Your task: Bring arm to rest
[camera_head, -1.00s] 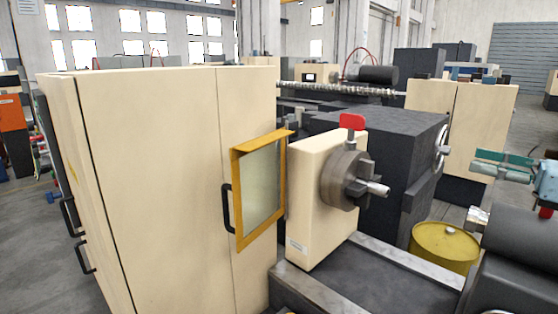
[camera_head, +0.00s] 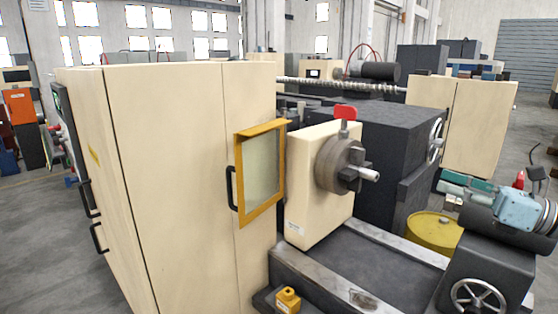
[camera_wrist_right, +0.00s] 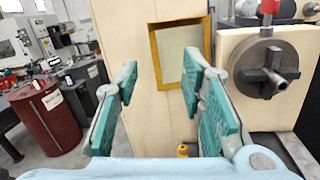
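My right arm (camera_head: 520,211) comes in at the right edge of the head view, in front of the lathe's dark tailstock. Its gripper (camera_head: 464,188) has teal finger pads pointing left, near the yellow barrel. In the right wrist view the gripper (camera_wrist_right: 158,95) is open, with nothing between its teal pads. Beyond the fingers is a cream cabinet with a yellow-framed window (camera_wrist_right: 181,54). A yellow barrel (camera_head: 434,233) stands behind the lathe bed, partly hidden. A dark red barrel (camera_wrist_right: 50,118) stands on the floor at the left of the wrist view. My left gripper is not in view.
The tall cream cabinet (camera_head: 170,160) fills the left of the head view. The lathe chuck (camera_head: 340,165) with a red lever (camera_head: 346,112) is in the middle. A handwheel (camera_head: 479,298) is at the lower right. Open floor (camera_head: 45,235) lies at far left.

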